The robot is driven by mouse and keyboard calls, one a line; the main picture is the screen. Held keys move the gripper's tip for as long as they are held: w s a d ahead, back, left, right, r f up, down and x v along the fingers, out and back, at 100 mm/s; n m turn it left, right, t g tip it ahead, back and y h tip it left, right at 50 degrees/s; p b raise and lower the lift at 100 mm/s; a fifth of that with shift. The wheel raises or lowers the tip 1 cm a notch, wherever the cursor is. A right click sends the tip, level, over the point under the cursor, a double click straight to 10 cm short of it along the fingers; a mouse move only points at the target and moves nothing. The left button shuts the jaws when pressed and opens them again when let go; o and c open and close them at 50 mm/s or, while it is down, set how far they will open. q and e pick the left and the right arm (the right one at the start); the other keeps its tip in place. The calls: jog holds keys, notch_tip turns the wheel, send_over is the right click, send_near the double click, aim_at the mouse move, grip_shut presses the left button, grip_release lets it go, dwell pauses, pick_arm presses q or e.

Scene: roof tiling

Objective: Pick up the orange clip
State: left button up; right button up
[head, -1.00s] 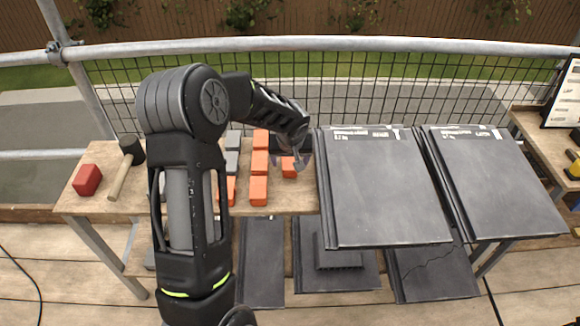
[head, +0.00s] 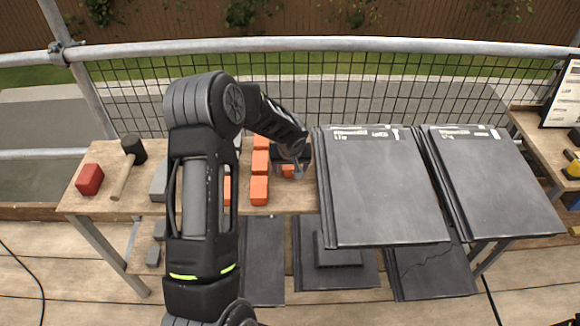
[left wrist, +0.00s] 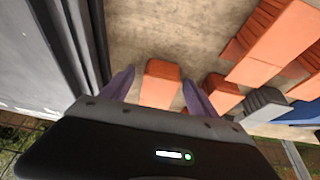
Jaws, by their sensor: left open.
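Several orange clips stand on the wooden bench. One orange clip (head: 288,171) is apart from the row, near the tile stack, and my left gripper (head: 290,165) is over it and partly hides it. In the left wrist view this orange clip (left wrist: 161,84) lies between the two spread fingers of my left gripper (left wrist: 160,90), with a gap on each side. The gripper is open and holds nothing. Other orange clips (head: 259,190) form a row just left of it. My right gripper is not in view.
Dark roof tiles (head: 385,190) stand close to the right of my left gripper. A red block (head: 89,179), a mallet (head: 128,165) and grey clips (head: 158,182) are on the bench's left part. A mesh fence and rail (head: 300,44) run behind.

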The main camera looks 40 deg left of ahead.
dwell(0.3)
pick_arm(q)
grip_shut()
dwell(0.6)
